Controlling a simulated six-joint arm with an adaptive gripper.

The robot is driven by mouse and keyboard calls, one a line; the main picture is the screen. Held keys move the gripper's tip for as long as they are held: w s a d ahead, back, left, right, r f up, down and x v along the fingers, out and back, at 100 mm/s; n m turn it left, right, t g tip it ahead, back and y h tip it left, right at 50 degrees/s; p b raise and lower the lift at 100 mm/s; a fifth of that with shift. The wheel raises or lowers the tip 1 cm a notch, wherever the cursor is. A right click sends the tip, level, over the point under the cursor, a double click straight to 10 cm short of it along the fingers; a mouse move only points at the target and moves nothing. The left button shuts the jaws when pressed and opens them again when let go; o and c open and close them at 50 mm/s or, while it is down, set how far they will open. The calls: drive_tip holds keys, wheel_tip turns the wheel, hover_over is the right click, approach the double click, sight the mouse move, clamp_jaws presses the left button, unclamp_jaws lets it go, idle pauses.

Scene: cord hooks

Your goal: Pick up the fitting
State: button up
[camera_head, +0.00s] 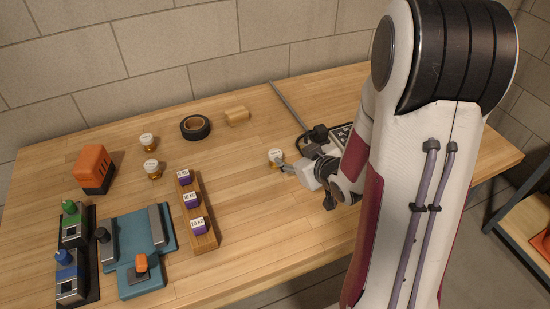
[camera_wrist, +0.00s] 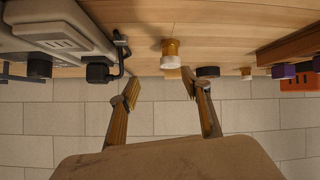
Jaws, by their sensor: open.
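A small brass-coloured fitting with a white end (camera_head: 276,153) stands on the table at the tip of my gripper (camera_head: 284,166). In the wrist view the same fitting (camera_wrist: 171,56) shows beyond my gripper (camera_wrist: 160,88), roughly in line with the gap between its fingers. The fingers are spread apart with nothing between them. I cannot tell the exact distance from the fingertips to the fitting. Two similar fittings, one farther back (camera_head: 148,140) and one nearer (camera_head: 152,168), stand to the left.
A grey device (camera_wrist: 60,30) with a black plug (camera_wrist: 97,73) is close beside my gripper. A black tape roll (camera_head: 195,127) and wooden block (camera_head: 237,117) lie behind. A wooden rack (camera_head: 208,240) with purple weights, a blue fixture (camera_head: 165,215) and an orange box (camera_head: 95,165) are left.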

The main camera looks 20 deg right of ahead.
drive_tip(key=f, duration=0.1)
drive_tip(key=f+t+y, duration=0.1)
drive_tip(key=shift+a+f, duration=0.25)
drive_tip(key=shift+f, duration=0.05)
drive_tip(key=shift+s+a+f+t+y, duration=0.1)
drive_tip(key=shift+a+f+t+y, duration=0.25)
drive_tip(key=shift+f+y, duration=0.25)
drive_tip(key=shift+x, duration=1.3)
drive_tip(key=shift+r, duration=0.1)
